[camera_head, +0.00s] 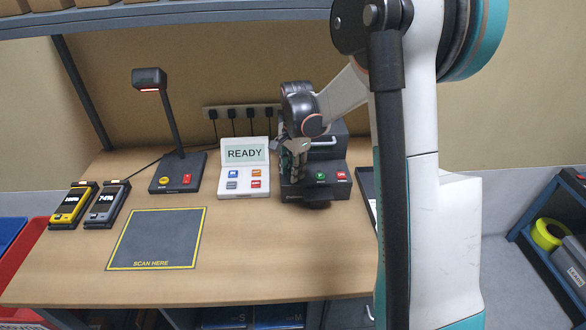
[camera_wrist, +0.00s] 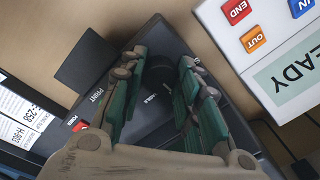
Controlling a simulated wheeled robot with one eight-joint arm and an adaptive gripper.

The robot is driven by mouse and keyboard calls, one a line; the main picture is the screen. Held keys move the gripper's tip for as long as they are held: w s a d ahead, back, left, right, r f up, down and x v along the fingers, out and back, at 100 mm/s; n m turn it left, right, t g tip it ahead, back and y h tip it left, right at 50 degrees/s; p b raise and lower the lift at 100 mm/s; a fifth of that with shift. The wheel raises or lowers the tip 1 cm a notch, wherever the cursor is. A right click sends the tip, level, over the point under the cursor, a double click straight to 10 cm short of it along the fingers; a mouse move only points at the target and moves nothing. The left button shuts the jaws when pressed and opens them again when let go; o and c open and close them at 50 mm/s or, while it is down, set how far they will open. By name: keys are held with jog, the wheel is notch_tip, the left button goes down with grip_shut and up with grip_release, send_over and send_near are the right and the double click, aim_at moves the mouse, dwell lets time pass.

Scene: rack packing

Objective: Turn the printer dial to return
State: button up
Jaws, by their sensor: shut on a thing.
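The printer (camera_head: 335,188) is a dark grey box on the bench, right of the READY terminal, with a green and a red button on its front. In the wrist view, its panel (camera_wrist: 148,134) carries the words PRINT and POWER. My gripper (camera_head: 294,172) reaches down onto the left part of the printer. In the wrist view, my gripper (camera_wrist: 158,66) has its green-padded fingers on either side of the round black dial (camera_wrist: 160,73), shut on it. The head view hides the dial behind the fingers. I cannot read the dial's pointer or a return mark.
The white READY terminal (camera_head: 244,180) stands close on the left of the printer. A scanner stand (camera_head: 177,175), two handheld devices (camera_head: 105,204) and a SCAN HERE mat (camera_head: 157,240) are further left. A dark tray (camera_head: 366,186) lies right of the printer. The front bench is clear.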

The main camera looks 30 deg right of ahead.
jog(key=o, duration=1.1)
jog(key=shift+r, duration=0.15)
jog(key=r, duration=1.1)
jog(key=shift+s+r, duration=0.35)
